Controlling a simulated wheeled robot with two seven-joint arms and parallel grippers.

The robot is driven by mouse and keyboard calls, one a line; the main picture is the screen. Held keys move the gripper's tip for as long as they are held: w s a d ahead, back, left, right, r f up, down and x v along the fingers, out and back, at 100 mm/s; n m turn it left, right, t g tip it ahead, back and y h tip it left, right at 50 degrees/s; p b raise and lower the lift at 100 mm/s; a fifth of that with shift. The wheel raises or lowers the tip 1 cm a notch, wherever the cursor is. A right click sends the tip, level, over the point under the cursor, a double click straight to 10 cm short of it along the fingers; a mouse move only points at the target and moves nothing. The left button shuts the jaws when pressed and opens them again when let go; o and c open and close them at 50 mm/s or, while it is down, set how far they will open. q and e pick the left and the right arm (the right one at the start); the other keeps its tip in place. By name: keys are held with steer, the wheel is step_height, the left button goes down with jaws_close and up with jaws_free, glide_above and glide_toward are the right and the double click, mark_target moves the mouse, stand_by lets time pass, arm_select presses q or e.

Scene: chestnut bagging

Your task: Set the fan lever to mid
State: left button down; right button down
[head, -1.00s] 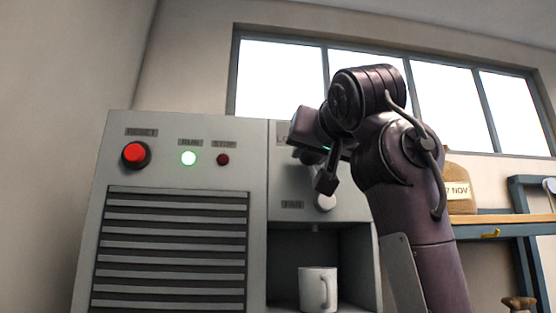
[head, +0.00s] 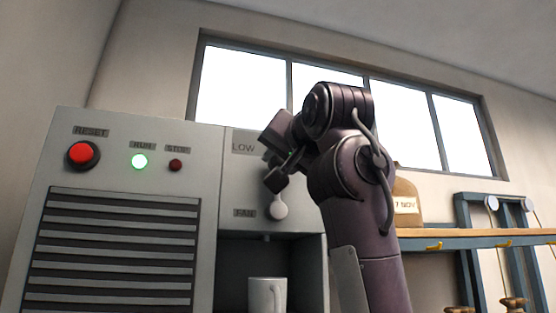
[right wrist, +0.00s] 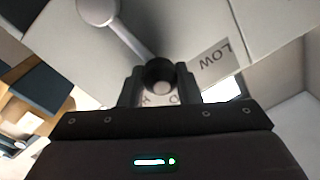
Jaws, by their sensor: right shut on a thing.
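The fan lever (head: 279,210) is on the grey machine's panel, right of the FAN label (head: 244,213). Its pale round hub shows in the head view; its upper part is hidden behind my right gripper (head: 274,172). In the right wrist view, the pale lever shaft (right wrist: 127,33) runs from the hub at top left to a dark round knob (right wrist: 159,72). My right gripper (right wrist: 160,88) is shut on this knob. The LOW label (right wrist: 215,61) is just right of the knob there, and at the panel's top in the head view (head: 243,148). My left gripper is in neither view.
The machine's front has a red reset button (head: 83,154), a lit green run lamp (head: 139,161) and a dark red stop button (head: 176,165). A shelf (head: 430,242) with a brown bag (head: 406,207) is at right.

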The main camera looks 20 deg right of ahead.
steer(key=c, duration=1.5)
jaws_free()
steer(key=o, duration=0.4)
steer(key=shift+w+d+f, duration=0.1)
steer(key=shift+d, duration=0.25)
steer(key=shift+a, duration=0.1)
steer(key=shift+s, duration=0.3)
steer(key=s+b, duration=0.1)
steer(key=s, duration=0.1)
steer(key=s+b, duration=0.1)
steer(key=s, duration=0.2)
steer(key=s+b, duration=0.1)
steer(key=s, duration=0.1)
steer(key=shift+s+d+f+b, duration=0.15)
steer(key=shift+d+f+b, duration=0.1)
steer(key=shift+b, duration=0.15)
